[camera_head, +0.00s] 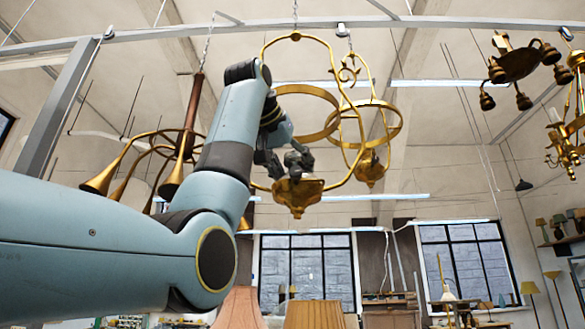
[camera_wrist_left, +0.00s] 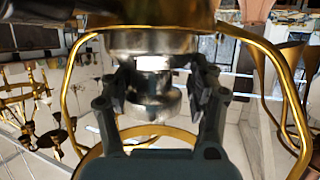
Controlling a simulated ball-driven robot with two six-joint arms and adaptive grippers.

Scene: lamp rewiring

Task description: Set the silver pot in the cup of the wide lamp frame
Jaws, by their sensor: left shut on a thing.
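The silver pot (camera_wrist_left: 152,100) is between the two fingers of my left gripper (camera_wrist_left: 160,88) in the wrist view, and the fingers are shut on it. The brass cup (camera_wrist_left: 160,12) fills the top edge of that view, right against the pot's wide end; I cannot tell whether the pot is fully seated. In the head view my left gripper (camera_head: 286,163) is inside the hanging brass lamp frame (camera_head: 335,75), just above its cup (camera_head: 298,196). The pot is hard to make out there behind the dark fingers. My right gripper is not in view.
A second brass frame (camera_head: 401,125) hangs close behind on the right. A brass lamp with horn-shaped arms (camera_head: 100,180) hangs on the left, and a dark chandelier (camera_head: 520,62) at upper right. The frame's ring (camera_head: 318,137) and side bars surround my left wrist closely.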

